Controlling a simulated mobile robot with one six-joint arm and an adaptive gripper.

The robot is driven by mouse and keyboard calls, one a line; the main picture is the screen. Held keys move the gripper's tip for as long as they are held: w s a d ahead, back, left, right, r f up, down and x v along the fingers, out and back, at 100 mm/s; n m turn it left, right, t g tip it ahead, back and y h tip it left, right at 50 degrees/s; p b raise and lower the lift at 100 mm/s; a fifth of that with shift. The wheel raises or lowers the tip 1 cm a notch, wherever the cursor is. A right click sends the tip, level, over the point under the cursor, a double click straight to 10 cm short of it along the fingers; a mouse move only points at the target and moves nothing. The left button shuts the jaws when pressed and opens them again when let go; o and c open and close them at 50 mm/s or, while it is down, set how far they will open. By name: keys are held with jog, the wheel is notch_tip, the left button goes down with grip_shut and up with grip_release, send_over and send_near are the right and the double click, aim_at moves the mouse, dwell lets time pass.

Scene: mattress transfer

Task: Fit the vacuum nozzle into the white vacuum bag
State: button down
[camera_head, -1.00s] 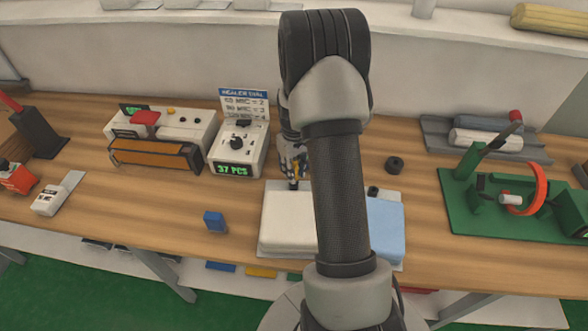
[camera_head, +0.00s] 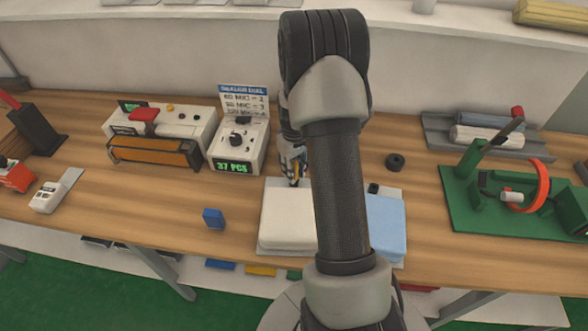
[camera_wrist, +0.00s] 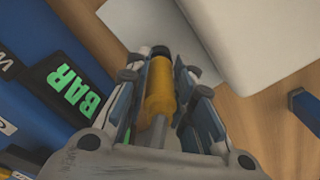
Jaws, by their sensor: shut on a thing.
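The white vacuum bag (camera_head: 287,222) lies flat on the table beside a light blue bag (camera_head: 385,225). My arm covers the space between the two bags. My gripper (camera_head: 296,174) is at the white bag's back edge, pointing down. In the wrist view, my gripper (camera_wrist: 162,98) is shut on the yellow vacuum nozzle (camera_wrist: 160,88), which has a black tip. The white bag (camera_wrist: 265,35) fills the upper right there, with a grey flap (camera_wrist: 150,25) at its corner. The nozzle tip shows over the flap's edge; I cannot tell whether they touch.
The sealer dial unit (camera_head: 238,145) with a green display stands left of my gripper. A small blue block (camera_head: 213,219) lies left of the white bag. A black ring (camera_head: 395,162) and a green fixture (camera_head: 470,205) are on the right. The front left table is mostly clear.

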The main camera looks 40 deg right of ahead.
jog(key=shift+f, duration=0.4)
jog(key=c, duration=1.3)
grip_release()
jog(key=shift+r, duration=0.1)
notch_tip(320, 180, up, 12)
jog(key=shift+f, duration=0.1)
